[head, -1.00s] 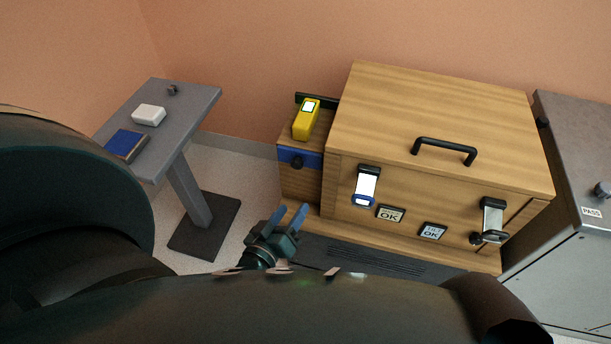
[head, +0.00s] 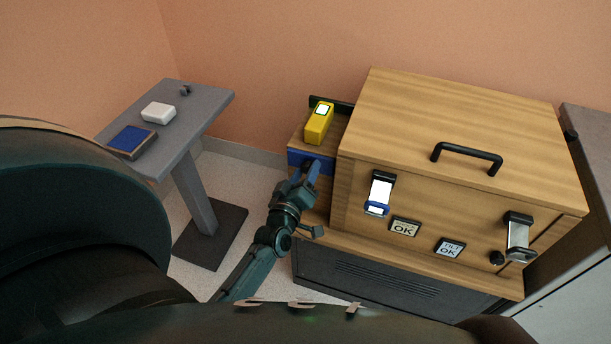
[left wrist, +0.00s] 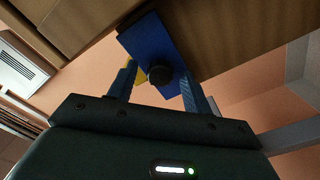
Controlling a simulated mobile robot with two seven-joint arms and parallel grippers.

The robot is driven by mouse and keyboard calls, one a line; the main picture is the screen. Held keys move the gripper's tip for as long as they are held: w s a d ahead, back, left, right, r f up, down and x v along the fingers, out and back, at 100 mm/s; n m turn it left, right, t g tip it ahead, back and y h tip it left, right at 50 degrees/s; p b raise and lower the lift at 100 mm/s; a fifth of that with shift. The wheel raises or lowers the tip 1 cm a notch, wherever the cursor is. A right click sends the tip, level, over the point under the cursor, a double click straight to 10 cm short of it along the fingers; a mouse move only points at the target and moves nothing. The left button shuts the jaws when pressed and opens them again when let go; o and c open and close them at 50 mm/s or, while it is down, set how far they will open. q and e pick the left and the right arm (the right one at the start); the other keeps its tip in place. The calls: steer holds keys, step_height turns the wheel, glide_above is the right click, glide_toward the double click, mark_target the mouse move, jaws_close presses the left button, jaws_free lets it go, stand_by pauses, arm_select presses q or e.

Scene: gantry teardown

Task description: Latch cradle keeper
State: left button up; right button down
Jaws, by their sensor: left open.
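A blue plate (head: 326,167) is on the front of the small wooden cradle (head: 315,196) at the left of the big wooden case. I take it to be the keeper. My left gripper (head: 308,171) is in front of it and hides its black knob in the head view. In the left wrist view, the blue plate (left wrist: 150,42) carries the round black knob (left wrist: 160,83). The open blue fingers of my left gripper (left wrist: 160,78) appear on either side of the knob; I cannot tell whether they touch it. My right gripper is not in view.
A yellow device (head: 319,124) stands on the cradle. The wooden case (head: 460,120) has a black handle (head: 467,158) and two front latches, left (head: 379,194) and right (head: 518,237). A grey side table (head: 205,112) stands at left, with open floor between.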

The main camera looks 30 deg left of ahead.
arm_select(q)
steer(key=shift+w+a, duration=0.1)
steer(key=shift+w, duration=0.3)
steer(key=shift+c, duration=0.2)
jaws_close()
steer(key=shift+r, duration=0.1)
